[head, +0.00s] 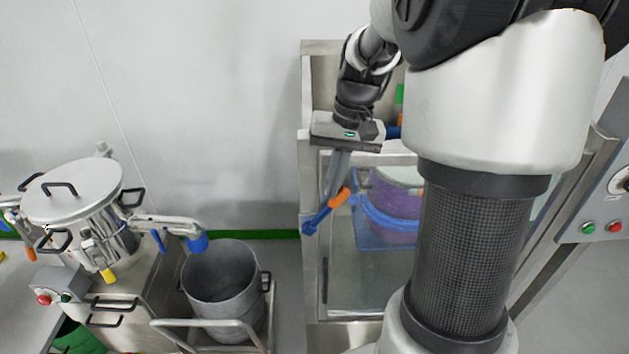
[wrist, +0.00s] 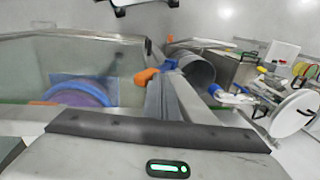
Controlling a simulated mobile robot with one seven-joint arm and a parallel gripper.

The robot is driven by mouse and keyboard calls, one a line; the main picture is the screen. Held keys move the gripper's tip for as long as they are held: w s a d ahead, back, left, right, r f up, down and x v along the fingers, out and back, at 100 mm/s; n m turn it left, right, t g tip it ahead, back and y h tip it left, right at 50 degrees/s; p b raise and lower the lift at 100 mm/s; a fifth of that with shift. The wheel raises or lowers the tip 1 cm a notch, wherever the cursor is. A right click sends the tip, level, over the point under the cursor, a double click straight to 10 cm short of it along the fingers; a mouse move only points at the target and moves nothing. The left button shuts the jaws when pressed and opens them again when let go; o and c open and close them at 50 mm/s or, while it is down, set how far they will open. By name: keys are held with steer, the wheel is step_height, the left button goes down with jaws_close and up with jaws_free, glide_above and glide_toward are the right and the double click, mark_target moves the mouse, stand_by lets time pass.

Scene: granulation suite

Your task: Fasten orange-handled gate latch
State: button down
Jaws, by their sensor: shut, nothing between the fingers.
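The gate latch shows an orange handle (head: 340,197) and a blue arm (head: 316,222) at the left post of a clear-panelled steel gate (head: 365,270). The handle slants up to the right from the blue arm. In the wrist view the orange handle (wrist: 147,76) and blue part (wrist: 168,64) are just beyond my fingers. My gripper (head: 331,192) points down at the latch, its grey fingers shut and empty, close beside the handle. I cannot tell whether the fingers touch it. The fingers hide part of the latch and post, so how it engages is unclear.
A purple drum (head: 390,212) with a blue band stands behind the clear panel. A grey bin (head: 222,285) on a cart and a lidded steel vessel (head: 75,195) stand to the left. Open floor lies between the bin and the gate.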

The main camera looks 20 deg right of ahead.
mark_target(352, 188)
steer(key=shift+s+d+f+b, duration=0.3)
steer(key=shift+d+f, duration=0.35)
steer(key=shift+d, duration=0.3)
steer(key=shift+s+d+f+b, duration=0.15)
steer(key=shift+s+d+f, duration=0.15)
steer(key=shift+d+f, duration=0.5)
steer(key=shift+d+r, duration=0.2)
steer(key=shift+a+r+p, duration=0.15)
steer(key=shift+r+p, duration=0.3)
steer(key=shift+r, duration=0.05)
steer(key=r+p, duration=0.1)
steer(key=a+r, duration=0.1)
steer(key=r+p, duration=0.1)
steer(key=shift+w+a+p, duration=0.2)
steer(key=shift+w+p, duration=0.15)
steer(key=s+d+r, duration=0.2)
steer(key=d+r, duration=0.3)
steer(key=r, duration=0.2)
steer(key=shift+r, duration=0.25)
